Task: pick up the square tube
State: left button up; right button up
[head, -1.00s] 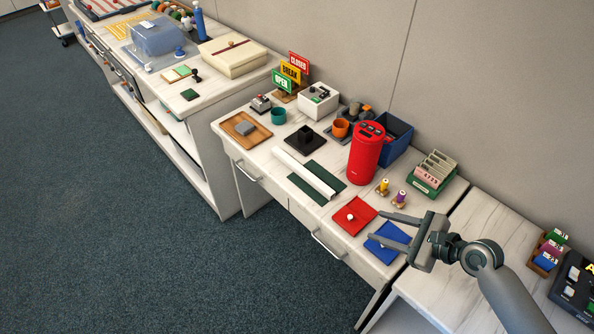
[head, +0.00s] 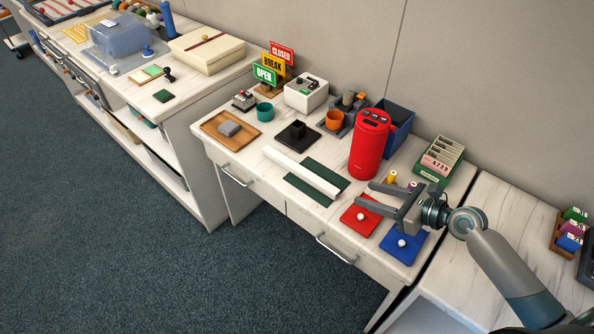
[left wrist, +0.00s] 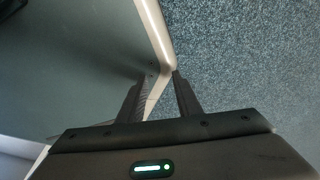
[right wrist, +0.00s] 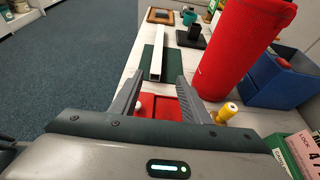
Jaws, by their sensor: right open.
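The square tube (head: 301,171) is a long white bar. It lies on a dark green mat (head: 331,175) on the desk, and it shows beyond my fingertips in the right wrist view (right wrist: 158,62). My right gripper (head: 364,195) is open and empty above the red pad (head: 352,221), to the right of the tube and apart from it. In the right wrist view the right gripper's fingers (right wrist: 159,82) point toward the tube's near end. My left gripper (left wrist: 162,76) shows only in its own wrist view, with a gap between its fingers and nothing in them.
A tall red cylinder (head: 369,146) stands close behind the right gripper. A blue pad (head: 412,248) lies to its right. A black square-post stand (head: 297,134) and an orange cup (head: 334,120) stand behind the tube. The floor in front of the desk is clear.

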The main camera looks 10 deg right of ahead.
jog(key=p, duration=0.2)
send_near(320, 181)
jog(key=x, duration=0.3)
jog(key=shift+w+f, duration=0.15)
jog(key=shift+w, duration=0.3)
jog(key=shift+w+a+f, duration=0.25)
jog(key=shift+w+a, duration=0.05)
jog(key=shift+w, duration=0.05)
pick_arm(q)
jog(key=shift+g, duration=0.6)
jog(key=s, duration=0.1)
jog(key=s+a, duration=0.1)
jog(key=s, duration=0.1)
jog(key=shift+s+a+r, duration=0.3)
jog(key=shift+s, duration=0.1)
pick_arm(e)
jog(key=shift+w+a+f, duration=0.1)
jog(key=shift+w+a, duration=0.2)
jog(key=shift+a, duration=0.05)
jog(key=x, duration=0.3)
jog(key=shift+s+a, duration=0.1)
jog(key=shift+a, duration=0.15)
jog(key=shift+w+a+f, duration=0.3)
jog(key=shift+w, duration=0.15)
pick_arm(q)
jog(key=shift+r, duration=0.4)
